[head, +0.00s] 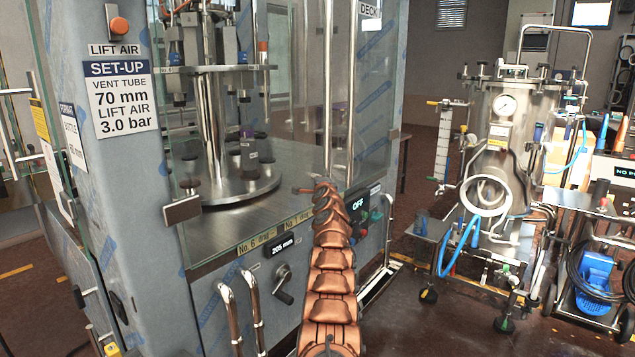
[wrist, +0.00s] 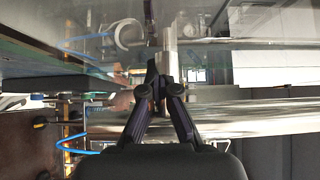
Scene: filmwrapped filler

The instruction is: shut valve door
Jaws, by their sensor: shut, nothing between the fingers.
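The filler cabinet (head: 200,300) has clear glass panels around its steel turntable (head: 235,190). The glass pane (head: 375,95) at the right of its front has a tall vertical steel bar (head: 327,85) by it. Which pane is the valve door, and how far it stands open, I cannot tell for sure. My copper arm reaches up to the cabinet front near the bar's lower end, hiding part of it. In the wrist view my gripper (wrist: 155,72) is shut and empty. Its tips are close to a pale metal piece (wrist: 169,50); contact is unclear.
A crank handle (head: 284,284) and bent steel pipes (head: 240,310) stick out below the glass. A control panel (head: 362,210) reading OFF is right of my arm. A steel tank (head: 515,125) on a wheeled cart stands right, with some bare floor between.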

